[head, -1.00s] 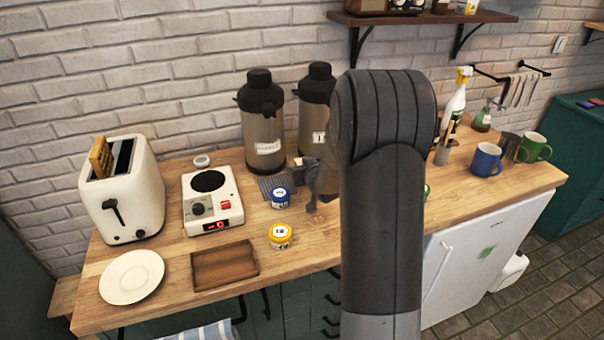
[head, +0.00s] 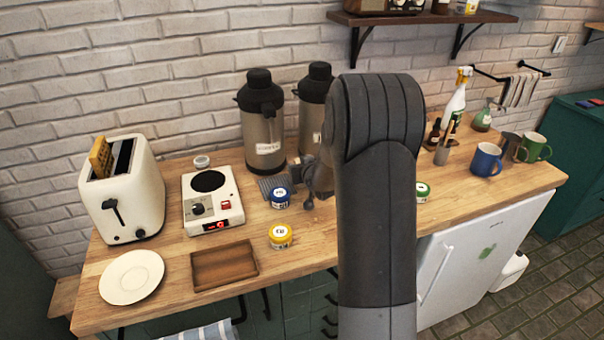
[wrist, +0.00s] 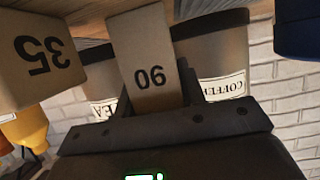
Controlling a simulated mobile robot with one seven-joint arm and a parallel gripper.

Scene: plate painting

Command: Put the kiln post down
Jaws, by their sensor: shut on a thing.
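The kiln post (wrist: 143,48) is a tan block with a dark number on its face, seen upside down in the wrist view. My gripper (wrist: 155,102) is shut on it, with a dark finger at each side. A second tan block marked 35 (wrist: 32,62) stands beside it at the left of the wrist view, apart from the held post. In the head view my gripper (head: 318,182) is low over the worktop near the coffee dispensers, partly hidden by my arm. The held post is hidden there, and its contact with the worktop cannot be told.
The wooden worktop (head: 170,270) holds a blue jar (head: 280,198), a yellow jar (head: 280,236), a brown tray (head: 224,267), a hotplate (head: 212,208) and a plate (head: 131,277). Two dispensers (head: 262,125) stand behind. A green-lidded jar (head: 422,191) and mugs (head: 486,160) stand right.

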